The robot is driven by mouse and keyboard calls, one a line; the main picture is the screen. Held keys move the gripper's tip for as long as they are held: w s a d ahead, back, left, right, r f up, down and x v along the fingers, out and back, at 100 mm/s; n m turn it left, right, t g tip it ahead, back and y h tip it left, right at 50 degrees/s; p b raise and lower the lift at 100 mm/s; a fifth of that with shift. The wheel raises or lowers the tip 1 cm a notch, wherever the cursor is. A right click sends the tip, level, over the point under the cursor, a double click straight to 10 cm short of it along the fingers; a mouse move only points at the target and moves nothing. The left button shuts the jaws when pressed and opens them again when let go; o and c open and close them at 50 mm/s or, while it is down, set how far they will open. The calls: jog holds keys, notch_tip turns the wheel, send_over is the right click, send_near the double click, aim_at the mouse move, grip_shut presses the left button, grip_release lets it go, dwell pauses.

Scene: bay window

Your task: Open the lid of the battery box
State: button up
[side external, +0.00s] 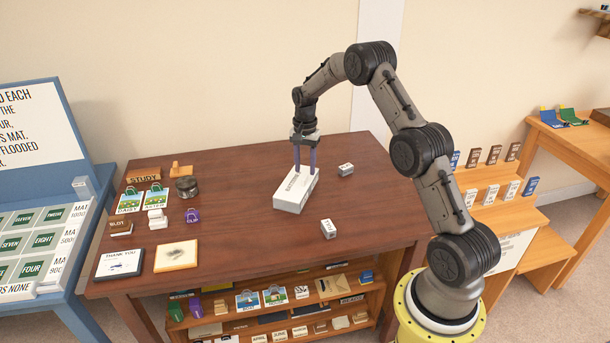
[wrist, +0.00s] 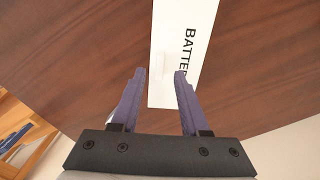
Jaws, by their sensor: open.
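The battery box (side external: 294,191) is a white oblong box with dark lettering on its top, lying on the brown table (side external: 245,245). Its lid looks shut. My gripper (side external: 305,170) points down at the far end of the box, with its two purple fingers apart and nothing seen between them. In the wrist view the box (wrist: 182,50) shows the letters "BATTE" and runs up from between and beyond the fingertips of my gripper (wrist: 159,72). I cannot tell whether the fingers touch the box.
Small white blocks lie on the table, one to the right (side external: 346,169) and one in front (side external: 328,229). Picture cards, a dark round tin (side external: 187,187) and a purple tag (side external: 192,215) sit at the left.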

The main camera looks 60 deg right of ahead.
aim_at(305, 177)
jog(key=shift+f, duration=1.75)
grip_shut()
